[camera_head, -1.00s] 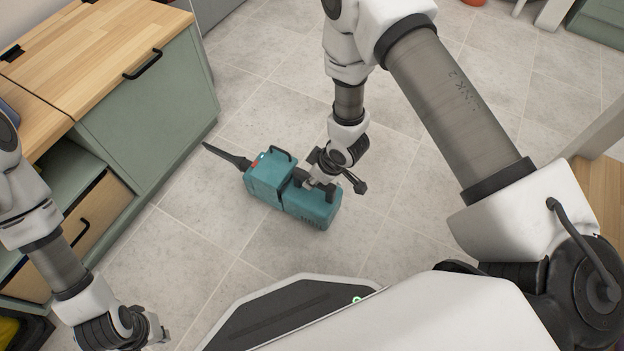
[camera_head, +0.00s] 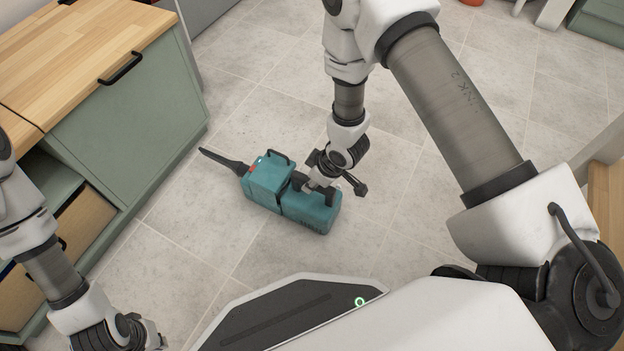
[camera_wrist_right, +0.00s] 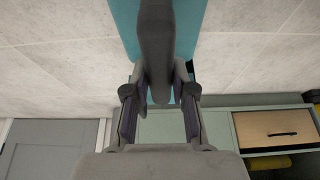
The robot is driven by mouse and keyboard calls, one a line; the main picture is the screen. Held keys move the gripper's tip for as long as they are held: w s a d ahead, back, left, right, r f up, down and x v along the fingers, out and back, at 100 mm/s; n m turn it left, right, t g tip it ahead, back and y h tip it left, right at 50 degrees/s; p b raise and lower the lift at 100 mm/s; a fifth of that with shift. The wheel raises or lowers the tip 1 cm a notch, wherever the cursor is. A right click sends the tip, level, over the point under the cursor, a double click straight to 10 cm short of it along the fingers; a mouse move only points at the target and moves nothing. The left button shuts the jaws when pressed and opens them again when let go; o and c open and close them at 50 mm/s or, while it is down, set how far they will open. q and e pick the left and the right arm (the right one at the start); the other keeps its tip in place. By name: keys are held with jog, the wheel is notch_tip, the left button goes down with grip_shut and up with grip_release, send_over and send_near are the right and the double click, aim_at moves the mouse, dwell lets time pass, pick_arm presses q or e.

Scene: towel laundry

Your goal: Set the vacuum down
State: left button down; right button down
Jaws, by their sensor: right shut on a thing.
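The teal vacuum (camera_head: 268,186) with a black nozzle pointing left is in the middle of the head view, over the tiled floor. I cannot tell whether its underside touches the floor. My right gripper (camera_head: 318,183) is shut on the vacuum's handle from above. In the right wrist view the two fingers of my right gripper (camera_wrist_right: 160,98) sit on either side of the dark grey handle (camera_wrist_right: 157,45), with the teal body behind it. My left gripper (camera_head: 155,340) is low at the left edge area, away from the vacuum; its fingertips are mostly cut off.
A green cabinet (camera_head: 130,125) with a wooden top and black handle stands at the left, drawers beside it. Grey floor tiles (camera_head: 260,60) are clear around the vacuum. A red thing (camera_head: 473,2) lies at the far top edge. The right wrist view also shows a grey door (camera_wrist_right: 50,150).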

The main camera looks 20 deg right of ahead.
jog(key=shift+r, duration=0.1)
jog(key=c, duration=1)
grip_release()
jog(key=shift+o, duration=0.2)
jog(key=p+v, duration=0.7)
jog(key=v, duration=0.5)
jog(key=s+d+f+m+g+h, duration=0.1)
jog(key=s+f+m, duration=0.2)
jog(key=s, duration=0.6)
jog(key=s+d+f+m+g+h, duration=0.1)
jog(key=s+f+m, duration=0.3)
jog(key=s, duration=0.5)
jog(key=shift+d+f+m+g+h, duration=0.3)
jog(key=shift+d+m+g+h, duration=0.1)
jog(key=shift+m+g, duration=0.25)
